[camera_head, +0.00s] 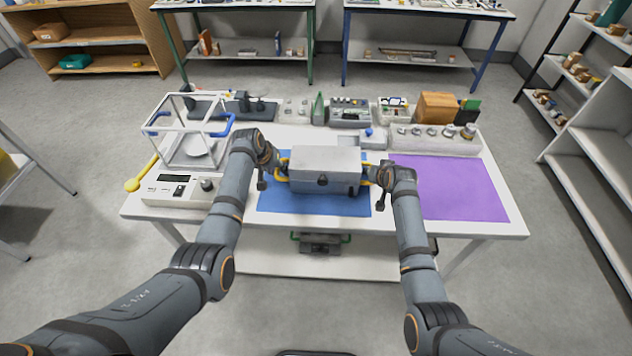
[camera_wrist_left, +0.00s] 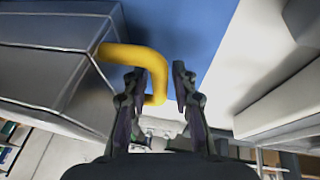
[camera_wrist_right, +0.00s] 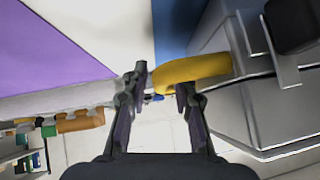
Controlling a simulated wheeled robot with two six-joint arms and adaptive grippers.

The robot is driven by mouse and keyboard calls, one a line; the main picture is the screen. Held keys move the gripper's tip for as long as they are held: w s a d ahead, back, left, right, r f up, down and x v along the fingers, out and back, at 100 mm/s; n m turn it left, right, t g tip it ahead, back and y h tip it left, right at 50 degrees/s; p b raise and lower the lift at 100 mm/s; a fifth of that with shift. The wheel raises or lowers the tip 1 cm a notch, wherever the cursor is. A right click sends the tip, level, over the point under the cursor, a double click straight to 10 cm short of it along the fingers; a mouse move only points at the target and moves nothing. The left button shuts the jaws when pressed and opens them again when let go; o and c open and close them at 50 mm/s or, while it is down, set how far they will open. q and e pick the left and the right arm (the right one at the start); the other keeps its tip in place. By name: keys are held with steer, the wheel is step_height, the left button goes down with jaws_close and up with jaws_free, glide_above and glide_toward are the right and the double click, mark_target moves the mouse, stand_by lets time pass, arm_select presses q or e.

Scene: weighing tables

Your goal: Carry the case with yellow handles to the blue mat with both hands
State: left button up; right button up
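The grey case (camera_head: 325,160) with yellow handles sits over the blue mat (camera_head: 315,204), apparently resting on it. My left gripper (camera_head: 277,168) is at its left handle. In the left wrist view the yellow handle (camera_wrist_left: 155,62) reaches between the parted fingers (camera_wrist_left: 157,82), with a gap beside it. My right gripper (camera_head: 372,174) is at the right handle. In the right wrist view that handle (camera_wrist_right: 195,69) reaches between the parted fingers (camera_wrist_right: 163,85). The case's underside is hidden.
A purple mat (camera_head: 450,188) lies to the right on the white table (camera_head: 480,228). A glass-walled balance (camera_head: 180,190) stands at the left. Weights on a block (camera_head: 435,143), a wooden box (camera_head: 436,108) and instruments line the back.

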arm_select(q)
steer(key=shift+o, duration=0.2)
arm_select(e)
steer(key=shift+o, duration=0.2)
arm_select(q)
steer(key=shift+r, duration=0.1)
steer(key=shift+r, duration=0.25)
steer(key=v, duration=1.1)
steer(key=shift+s, duration=0.2)
arm_select(e)
steer(key=v, duration=1.2)
arm_select(q)
steer(key=shift+a+r, duration=0.1)
